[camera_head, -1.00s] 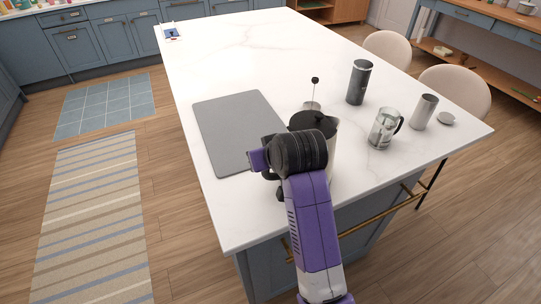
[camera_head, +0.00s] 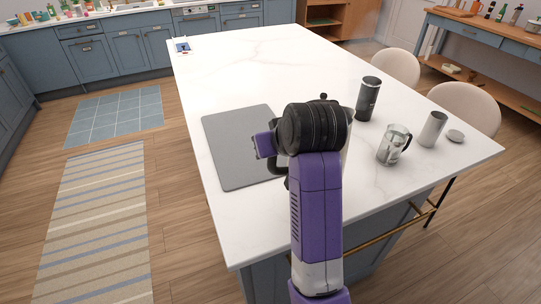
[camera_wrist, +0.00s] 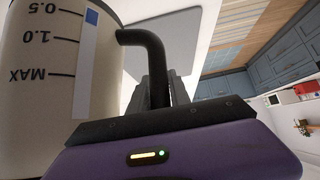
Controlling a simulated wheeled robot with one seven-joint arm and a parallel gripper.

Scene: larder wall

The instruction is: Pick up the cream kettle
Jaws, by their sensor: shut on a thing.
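The cream kettle (camera_wrist: 38,85) fills the left of the wrist view. It has a cream body, black level marks, a pale and blue gauge strip and a black curved handle (camera_wrist: 150,48). My gripper (camera_wrist: 162,88) is shut on this handle, with its grey fingers partly hidden behind the handle. In the head view my own wrist hides most of the kettle, and only a pale sliver (camera_head: 346,148) shows at its right. I cannot tell whether the kettle's base touches the worktop.
A grey mat (camera_head: 238,125) lies left of my wrist on the white island (camera_head: 255,65). A dark canister (camera_head: 368,99), a glass press (camera_head: 393,144), a steel cup (camera_head: 433,129) and a small grey disc (camera_head: 455,136) are at the right. The island's back is largely clear.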

